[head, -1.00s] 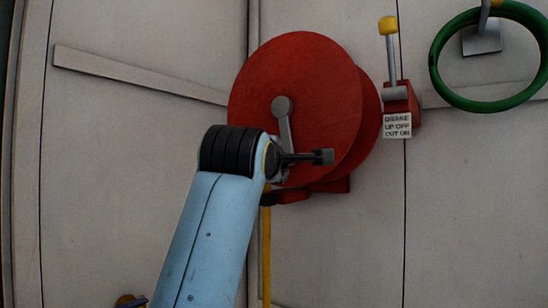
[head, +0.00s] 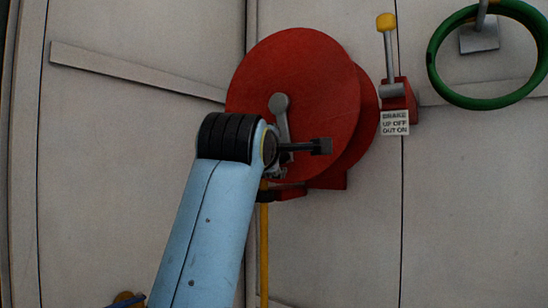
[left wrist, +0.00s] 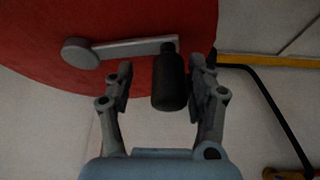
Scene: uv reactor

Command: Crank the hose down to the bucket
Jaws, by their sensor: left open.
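The red hose reel (head: 310,85) is on the pale wall, with a grey crank arm (head: 281,118) slanting down from its hub. In the left wrist view the crank arm (left wrist: 125,48) ends near a black upright handle (left wrist: 170,85). My left gripper (left wrist: 160,66) is open, one grey finger on each side of the handle, with a visible gap on the left; contact on the right is unclear. A yellow hose (head: 264,245) hangs below the reel. The bucket and right gripper are not in view.
Right of the reel, a brake lever (head: 388,55) with a yellow knob stands up above a sign (head: 394,122) reading "BRAKE UP OFF OUT ON". A green ring (head: 432,70) is farther right. A dark bent bar (left wrist: 270,100) shows in the left wrist view.

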